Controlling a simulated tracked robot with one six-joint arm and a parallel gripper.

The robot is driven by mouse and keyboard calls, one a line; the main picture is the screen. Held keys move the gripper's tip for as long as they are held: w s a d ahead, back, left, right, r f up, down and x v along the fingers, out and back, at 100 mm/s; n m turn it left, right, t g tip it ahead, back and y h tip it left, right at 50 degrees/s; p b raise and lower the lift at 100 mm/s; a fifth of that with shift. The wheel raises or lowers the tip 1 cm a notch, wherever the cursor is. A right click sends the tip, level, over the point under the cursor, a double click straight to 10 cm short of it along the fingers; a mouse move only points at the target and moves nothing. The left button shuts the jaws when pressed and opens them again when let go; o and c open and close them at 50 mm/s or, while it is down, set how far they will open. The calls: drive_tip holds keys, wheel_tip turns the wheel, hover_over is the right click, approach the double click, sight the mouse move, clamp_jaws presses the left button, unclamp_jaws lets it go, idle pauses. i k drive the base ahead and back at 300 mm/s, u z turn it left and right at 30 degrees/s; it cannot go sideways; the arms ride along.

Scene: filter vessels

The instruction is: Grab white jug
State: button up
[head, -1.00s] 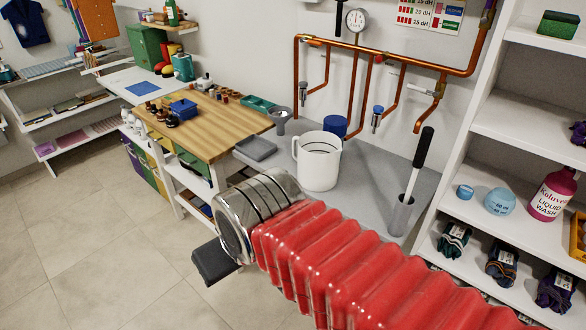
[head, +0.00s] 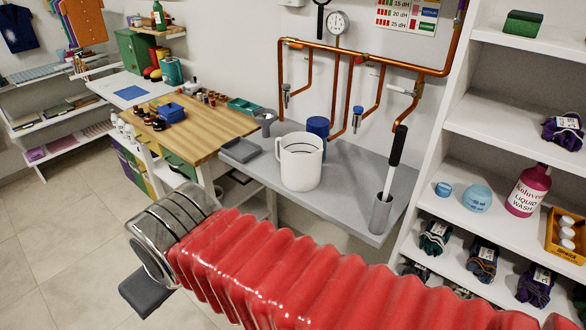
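The white jug (head: 301,166) stands upright on the grey counter (head: 345,215) in the head view. Its handle is on its left side. My arm, in a red ribbed sleeve with a metal end, crosses the lower part of the view in front of the counter. At its far end a dark part of my gripper (head: 146,291) shows at the lower left, low over the floor and apart from the jug. The fingertips are hidden or not clear, so I cannot tell whether it is open.
A blue container (head: 317,127) stands behind the jug, and a grey tray (head: 241,151) and grey funnel (head: 265,119) are to its left. A grey holder (head: 381,213) with a black-handled tool is to its right. Copper pipes (head: 365,57) with taps run behind. Shelves (head: 505,130) stand at right.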

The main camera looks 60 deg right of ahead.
sight(299, 159)
drive_tip(key=z, duration=0.05)
drive_tip(key=i, duration=1)
drive_tip(key=u, duration=0.05)
